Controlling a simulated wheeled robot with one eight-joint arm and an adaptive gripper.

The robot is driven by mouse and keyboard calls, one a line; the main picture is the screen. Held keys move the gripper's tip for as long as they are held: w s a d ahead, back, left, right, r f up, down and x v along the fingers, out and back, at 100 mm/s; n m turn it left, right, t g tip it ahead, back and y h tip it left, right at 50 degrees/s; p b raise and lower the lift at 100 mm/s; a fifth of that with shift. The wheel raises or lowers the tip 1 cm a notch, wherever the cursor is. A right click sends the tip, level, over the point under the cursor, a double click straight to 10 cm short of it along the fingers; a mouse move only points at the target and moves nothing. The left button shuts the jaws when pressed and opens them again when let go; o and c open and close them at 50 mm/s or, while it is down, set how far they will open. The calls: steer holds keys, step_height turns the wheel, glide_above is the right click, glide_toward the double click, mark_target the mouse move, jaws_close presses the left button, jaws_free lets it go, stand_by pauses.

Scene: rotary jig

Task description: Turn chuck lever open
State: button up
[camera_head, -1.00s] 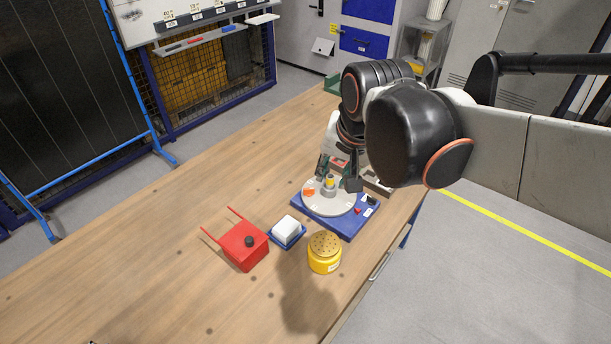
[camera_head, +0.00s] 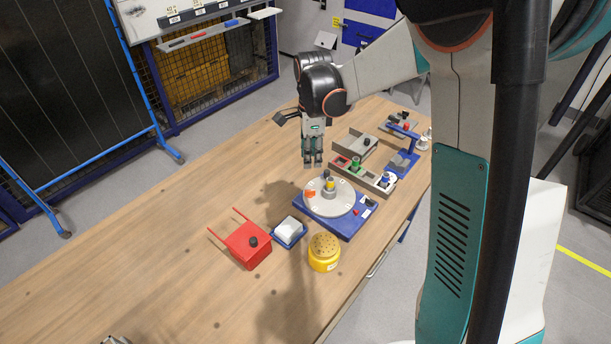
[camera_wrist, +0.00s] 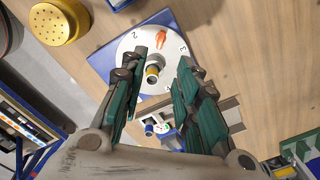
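The rotary jig's pale round disc (camera_head: 343,204) sits on a blue base (camera_head: 340,227); the disc also shows in the wrist view (camera_wrist: 127,45). A grey chuck (camera_head: 329,191) with a yellow part stands at its middle, and in the wrist view (camera_wrist: 153,72). A dark piece (camera_head: 326,174) shows at the chuck's top; I cannot clearly tell which part is the lever. An orange piece (camera_head: 310,194) lies on the disc, beside the chuck. My gripper (camera_head: 313,163) hangs fingers down behind the disc, apart from it.
A red holder with prongs (camera_head: 246,246), a blue tray (camera_head: 290,240) with a white block, and a yellow perforated pot (camera_head: 324,253) stand in front. A grey rack (camera_head: 367,178) with coloured parts and a blue stand (camera_head: 402,162) are behind, to the right. The table's left side is clear.

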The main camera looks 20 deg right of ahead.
mark_target(310, 190)
steer(key=f+b, duration=0.3)
steer(key=f, duration=1.1)
steer(key=shift+w+f, duration=0.2)
jaws_close()
